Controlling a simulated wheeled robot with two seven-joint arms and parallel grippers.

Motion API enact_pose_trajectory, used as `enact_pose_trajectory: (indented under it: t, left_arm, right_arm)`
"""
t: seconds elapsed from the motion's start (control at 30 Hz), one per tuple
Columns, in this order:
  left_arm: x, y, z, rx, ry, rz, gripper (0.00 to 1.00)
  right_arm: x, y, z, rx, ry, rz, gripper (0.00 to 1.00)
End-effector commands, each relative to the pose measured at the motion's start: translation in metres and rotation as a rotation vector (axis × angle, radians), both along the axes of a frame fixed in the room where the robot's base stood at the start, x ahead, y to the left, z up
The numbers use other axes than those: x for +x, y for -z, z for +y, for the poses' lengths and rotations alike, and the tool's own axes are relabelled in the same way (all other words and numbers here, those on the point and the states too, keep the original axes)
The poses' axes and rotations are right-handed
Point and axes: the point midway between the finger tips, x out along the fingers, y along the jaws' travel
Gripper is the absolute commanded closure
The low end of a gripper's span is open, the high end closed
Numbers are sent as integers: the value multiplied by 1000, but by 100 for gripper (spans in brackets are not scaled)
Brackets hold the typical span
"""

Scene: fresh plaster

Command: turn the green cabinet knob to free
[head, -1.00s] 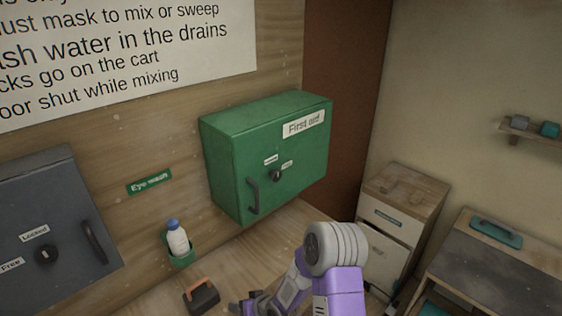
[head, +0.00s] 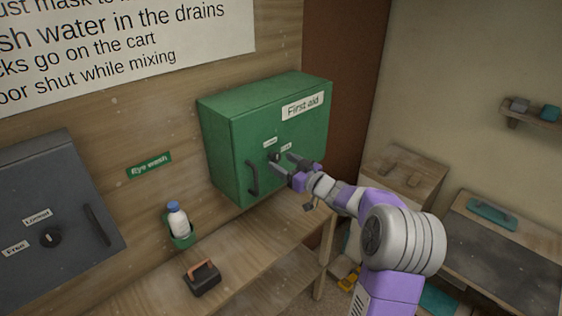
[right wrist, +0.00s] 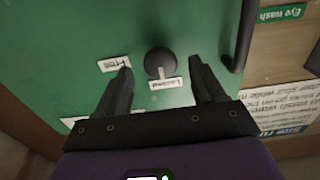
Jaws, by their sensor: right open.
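The green cabinet (head: 228,141), labelled First aid, hangs on the wooden wall with its door shut. Its dark round knob (right wrist: 160,62) has a pale mark pointing at the Locked label (right wrist: 166,84); the Free label (right wrist: 114,64) is to the left in the right wrist view. In the head view the knob (head: 274,156) is partly crowded by my fingers. My right gripper (head: 281,161) is open in front of the door. In the right wrist view its fingertips (right wrist: 161,66) stand either side of the knob, not closed on it. My left gripper is out of view.
The cabinet's dark handle (head: 252,178) is just left of the knob. A grey cabinet (head: 60,200) hangs at left. An eye wash bottle (head: 178,220) stands in a green holder above the bench (head: 240,260), where a dark block with an orange handle (head: 203,278) sits.

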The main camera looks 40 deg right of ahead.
Motion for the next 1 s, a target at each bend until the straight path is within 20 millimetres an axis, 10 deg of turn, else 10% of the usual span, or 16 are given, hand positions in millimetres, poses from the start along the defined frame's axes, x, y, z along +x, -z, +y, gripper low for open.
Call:
enact_pose_trajectory:
  t: [0.43, 0.9, 1.0]
  left_arm:
    - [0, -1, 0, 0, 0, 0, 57]
    - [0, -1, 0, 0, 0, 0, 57]
    - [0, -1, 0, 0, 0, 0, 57]
  right_arm:
    - [16, 0, 2, 1, 0, 0, 32]
    - [16, 0, 2, 1, 0, 0, 100]
    - [16, 0, 2, 1, 0, 0, 100]
